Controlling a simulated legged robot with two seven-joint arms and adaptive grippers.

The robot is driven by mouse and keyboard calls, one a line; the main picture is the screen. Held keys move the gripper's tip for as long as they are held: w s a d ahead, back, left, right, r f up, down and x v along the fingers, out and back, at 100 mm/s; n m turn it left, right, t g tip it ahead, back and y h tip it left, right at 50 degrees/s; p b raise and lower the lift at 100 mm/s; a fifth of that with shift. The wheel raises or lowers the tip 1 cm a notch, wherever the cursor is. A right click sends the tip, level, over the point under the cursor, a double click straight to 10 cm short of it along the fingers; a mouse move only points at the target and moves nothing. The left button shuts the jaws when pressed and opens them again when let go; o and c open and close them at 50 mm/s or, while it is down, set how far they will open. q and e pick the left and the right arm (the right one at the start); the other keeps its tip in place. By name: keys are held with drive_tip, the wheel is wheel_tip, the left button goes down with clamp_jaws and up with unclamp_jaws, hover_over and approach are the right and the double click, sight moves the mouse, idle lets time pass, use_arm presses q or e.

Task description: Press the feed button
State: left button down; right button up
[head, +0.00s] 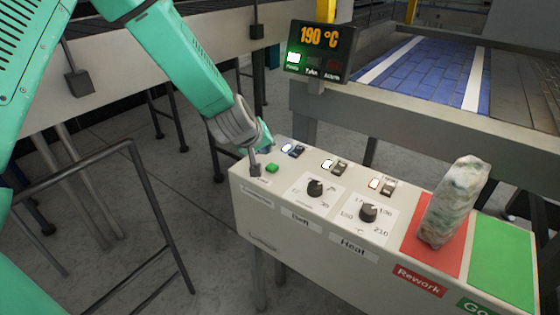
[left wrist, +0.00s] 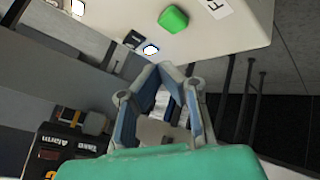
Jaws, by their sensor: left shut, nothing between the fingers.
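The feed button is taken to be the small green button (head: 271,168) on the left end of the cream control panel (head: 250,215). It also shows at the top of the left wrist view (left wrist: 173,18), beside a white label starting with "F". My left gripper (head: 267,149) is low at the panel's back left corner, just behind the button in the head view. Its fingers (left wrist: 160,72) are shut and empty in the left wrist view, apart from the button. The fingertips are mostly hidden in the head view. My right gripper is in neither view.
The panel carries switches with lit lamps, a belt knob (head: 315,188), a heat knob (head: 368,212), a red rework pad (head: 414,238) and a green pad (head: 502,265). A wrapped pack (head: 455,203) stands on the red pad. A display (head: 319,50) reads 190 °C behind.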

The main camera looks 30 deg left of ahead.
sight(271, 166)
use_arm(q)
drive_tip(key=shift+n+t, duration=0.3)
drive_tip(key=shift+n, duration=0.1)
drive_tip(key=w+r, duration=0.1)
drive_tip(key=r, duration=0.1)
drive_tip(key=w+r, duration=0.2)
drive_tip(key=shift+w, duration=0.1)
drive_tip(key=f+b, duration=0.4)
drive_tip(key=f, duration=0.1)
drive_tip(key=f+b, duration=0.2)
drive_tip(key=shift+a+f+b, duration=0.25)
drive_tip(key=shift+b, duration=0.05)
drive_tip(key=shift+d+f+b, duration=0.1)
drive_tip(key=shift+f+b, duration=0.4)
drive_tip(key=shift+f, duration=0.2)
